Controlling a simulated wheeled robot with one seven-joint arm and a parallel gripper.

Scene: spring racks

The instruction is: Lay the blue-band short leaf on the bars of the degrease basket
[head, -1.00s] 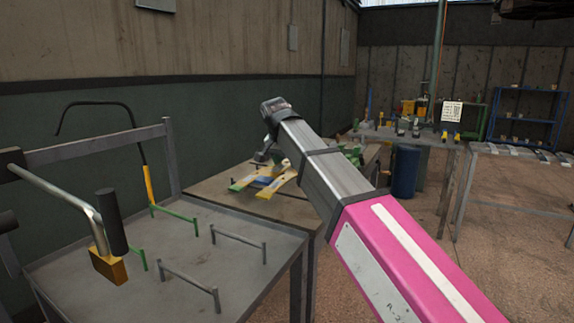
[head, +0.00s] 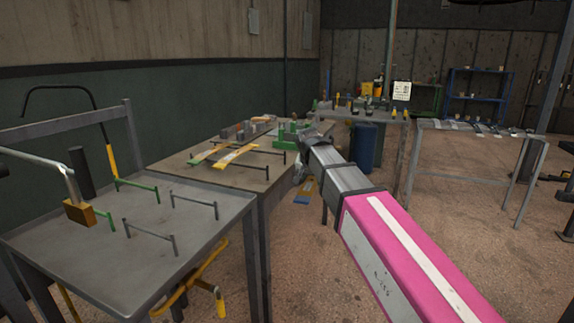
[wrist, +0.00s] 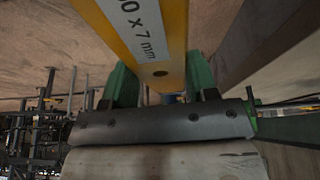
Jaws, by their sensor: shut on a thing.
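My gripper (wrist: 160,82) has two green fingers shut on a yellow leaf (wrist: 150,40) with a white label ending in "7 mm" in the wrist view. In the head view my gripper (head: 300,172) is beyond the middle bench's right edge, partly hidden by my arm. A yellow and blue piece of the leaf (head: 303,190) shows just below it, over the floor; the rest is hidden. The blue band is not clear in the wrist view. I cannot tell which fixture is the degrease basket.
A near grey table (head: 150,235) carries low green and grey bars and a hooked lamp-like rod. The middle bench (head: 190,175) holds yellow and green leaves on bars. A far bench, blue bin (head: 364,147) and right grey table (head: 470,133) stand behind open floor.

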